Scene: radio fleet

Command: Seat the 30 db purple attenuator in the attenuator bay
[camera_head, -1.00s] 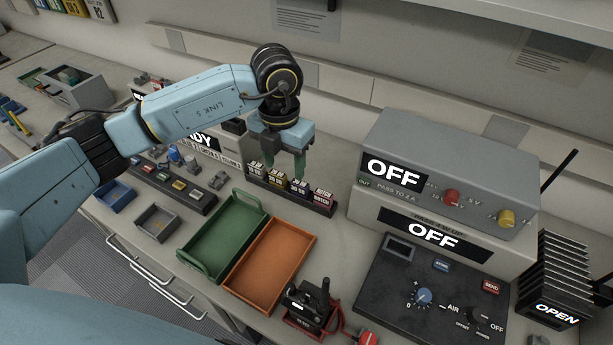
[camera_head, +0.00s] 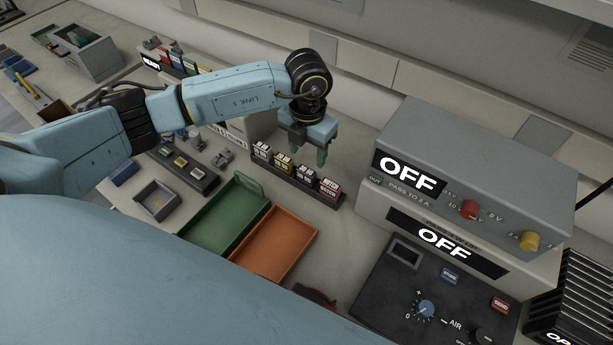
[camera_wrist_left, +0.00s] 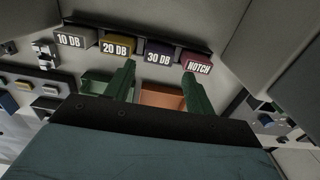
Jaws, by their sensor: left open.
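The purple 30 dB attenuator (camera_head: 306,177) stands upright in a dark rack (camera_head: 272,175), between the yellow 20 dB block (camera_head: 284,162) and the red notch block (camera_head: 328,189). It also shows in the left wrist view (camera_wrist_left: 158,57), its label lying between my open fingers as seen there. My left gripper (camera_head: 308,152) is open and empty, fingers pointing down, above and apart from the rack; its fingers also show in the left wrist view (camera_wrist_left: 159,76). A rectangular recess (camera_head: 404,253) shows in the dark panel; I cannot tell whether it is the attenuator bay.
A green tray (camera_head: 224,218) and an orange tray (camera_head: 273,244) lie in front of the rack. A grey instrument (camera_head: 480,170) reading OFF stands at the right, behind the dark panel (camera_head: 385,300). The wall is close behind the rack.

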